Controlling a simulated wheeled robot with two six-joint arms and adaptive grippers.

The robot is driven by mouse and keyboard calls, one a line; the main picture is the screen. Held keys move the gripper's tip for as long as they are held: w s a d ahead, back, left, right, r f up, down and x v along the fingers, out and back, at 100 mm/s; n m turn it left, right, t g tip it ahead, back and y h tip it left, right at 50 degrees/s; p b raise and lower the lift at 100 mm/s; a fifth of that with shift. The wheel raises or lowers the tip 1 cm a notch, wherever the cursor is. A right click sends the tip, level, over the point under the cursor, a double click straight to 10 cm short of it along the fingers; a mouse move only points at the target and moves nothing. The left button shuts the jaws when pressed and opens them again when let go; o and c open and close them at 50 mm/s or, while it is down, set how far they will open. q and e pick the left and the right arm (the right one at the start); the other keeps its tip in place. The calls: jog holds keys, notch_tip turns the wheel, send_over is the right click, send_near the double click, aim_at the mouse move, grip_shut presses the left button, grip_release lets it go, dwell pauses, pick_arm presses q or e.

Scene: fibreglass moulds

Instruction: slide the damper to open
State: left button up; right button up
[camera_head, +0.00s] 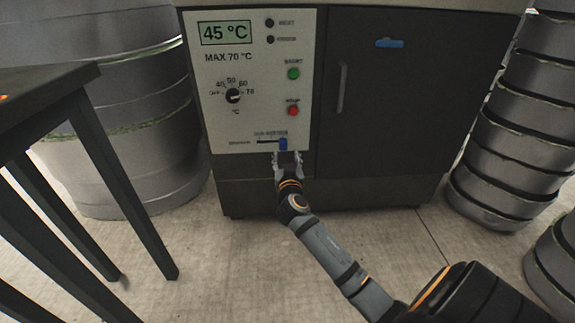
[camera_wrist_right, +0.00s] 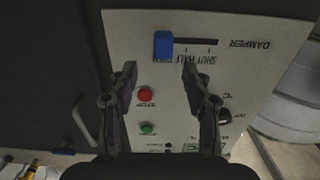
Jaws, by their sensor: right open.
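The damper is a dark horizontal slot with a blue knob (camera_head: 283,144) low on the white control panel (camera_head: 225,110). The knob sits at the slot's right end in the head view, on the open side of the scale. The right wrist view shows the panel upside down, with the blue knob (camera_wrist_right: 163,43) at the slot's left end. My right gripper (camera_head: 288,160) is open and empty just below the knob. In the right wrist view its fingertips (camera_wrist_right: 159,70) are apart, and the knob lies beyond the gap, seemingly clear of both. My left gripper is not in view.
The panel also has a dial (camera_head: 232,96), a green button (camera_head: 293,73) and a red button (camera_head: 293,111). A dark door (camera_head: 400,110) with a handle is to the right. A dark table (camera_head: 40,85) stands left. Round grey moulds flank the cabinet. The floor in front is partly clear.

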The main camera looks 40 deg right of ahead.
jog(key=v, duration=0.5)
jog(key=shift+s, duration=0.2)
